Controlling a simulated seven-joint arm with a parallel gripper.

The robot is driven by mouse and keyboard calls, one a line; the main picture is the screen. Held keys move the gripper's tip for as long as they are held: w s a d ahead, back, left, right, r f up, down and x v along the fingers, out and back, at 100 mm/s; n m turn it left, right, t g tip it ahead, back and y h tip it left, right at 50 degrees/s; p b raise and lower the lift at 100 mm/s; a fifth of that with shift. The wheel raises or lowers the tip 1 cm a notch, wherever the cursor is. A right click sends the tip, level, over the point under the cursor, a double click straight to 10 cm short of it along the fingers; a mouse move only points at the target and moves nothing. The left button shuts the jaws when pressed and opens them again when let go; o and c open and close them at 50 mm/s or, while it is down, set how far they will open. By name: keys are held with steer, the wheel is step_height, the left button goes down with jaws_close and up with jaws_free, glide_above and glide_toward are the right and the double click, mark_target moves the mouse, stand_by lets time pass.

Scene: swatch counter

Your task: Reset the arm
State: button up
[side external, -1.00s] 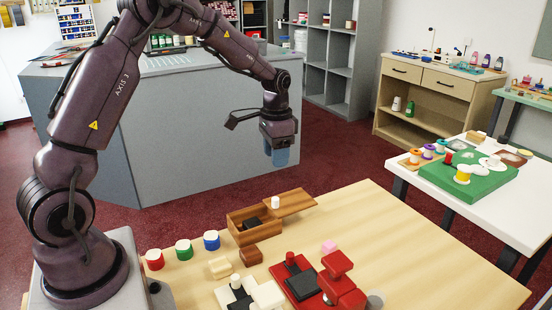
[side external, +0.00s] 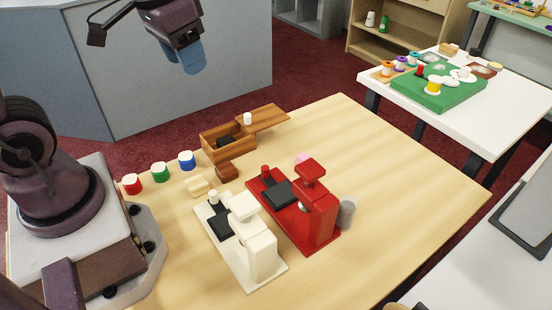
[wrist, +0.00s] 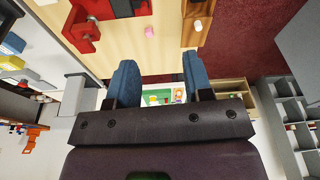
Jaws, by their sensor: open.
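My gripper (side external: 184,65) hangs near the top of the side view, higher than the table and apart from everything on it. Its blue fingers point down, in front of the grey counter in the picture. In the wrist view my gripper (wrist: 159,62) shows its two blue fingers spread wide apart, with nothing between them. The upper part of my arm is cut off by the top of the side view.
The wooden table (side external: 400,190) carries a wooden box (side external: 213,150) with its lid aside, a red press (side external: 320,215), a white press (side external: 262,250), and red (side external: 132,187), green (side external: 160,175) and blue (side external: 186,163) spools. A grey counter (side external: 170,110) stands behind. The table's right side is clear.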

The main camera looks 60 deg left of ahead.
steer(key=s+d+r+m+t, duration=0.1)
steer(key=s+d+r+t, duration=0.2)
steer(key=s+r, duration=0.1)
steer(key=shift+s+d, duration=0.3)
steer(key=shift+s, duration=0.45)
